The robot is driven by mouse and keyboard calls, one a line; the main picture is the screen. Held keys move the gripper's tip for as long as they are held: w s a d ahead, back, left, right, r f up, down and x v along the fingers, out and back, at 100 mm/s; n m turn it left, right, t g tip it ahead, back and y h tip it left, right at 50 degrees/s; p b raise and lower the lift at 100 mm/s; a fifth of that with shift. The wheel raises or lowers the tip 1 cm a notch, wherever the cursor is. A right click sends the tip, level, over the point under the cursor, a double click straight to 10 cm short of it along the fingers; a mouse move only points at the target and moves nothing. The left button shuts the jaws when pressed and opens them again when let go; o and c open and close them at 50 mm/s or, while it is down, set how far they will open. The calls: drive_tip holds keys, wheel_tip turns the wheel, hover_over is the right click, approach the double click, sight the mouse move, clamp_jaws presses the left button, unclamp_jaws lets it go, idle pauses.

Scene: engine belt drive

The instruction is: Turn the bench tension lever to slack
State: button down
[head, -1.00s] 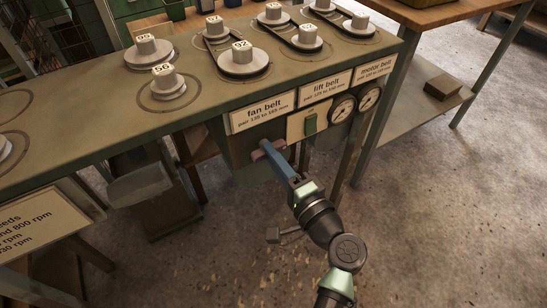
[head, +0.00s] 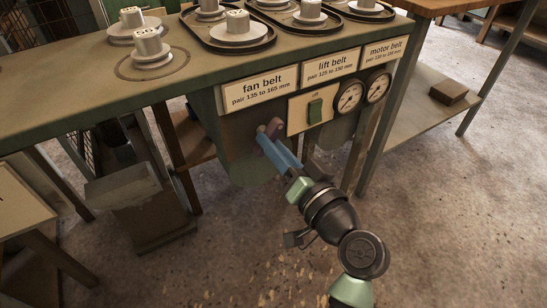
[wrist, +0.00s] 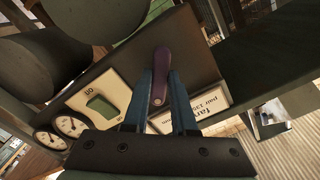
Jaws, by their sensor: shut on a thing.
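The tension lever is a dull red-purple handle on the dark front panel of the green bench. It shows in the head view (head: 274,126) below the fan belt label, and in the wrist view (wrist: 161,72) between the fingers. My gripper (head: 270,141) has blue fingers that reach up to the lever from the front right. In the wrist view my gripper (wrist: 165,88) has one finger on each side of the lever and is shut on it. The fingers partly hide the lever in the head view, so its exact angle is hard to tell there.
A switch plate with a green switch (head: 315,111) and two gauges (head: 349,97) sit right of the lever. A grey block (head: 124,185) is at lower left. The floor in front is open.

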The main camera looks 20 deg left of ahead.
drive_tip(key=shift+w+d+f+n+b, duration=0.1)
drive_tip(key=shift+f+n+b, duration=0.05)
drive_tip(key=shift+n+b, duration=3.5)
drive_tip(key=shift+n, duration=0.25)
drive_tip(key=c, duration=0.7)
unclamp_jaws()
drive_tip(key=shift+d, duration=0.1)
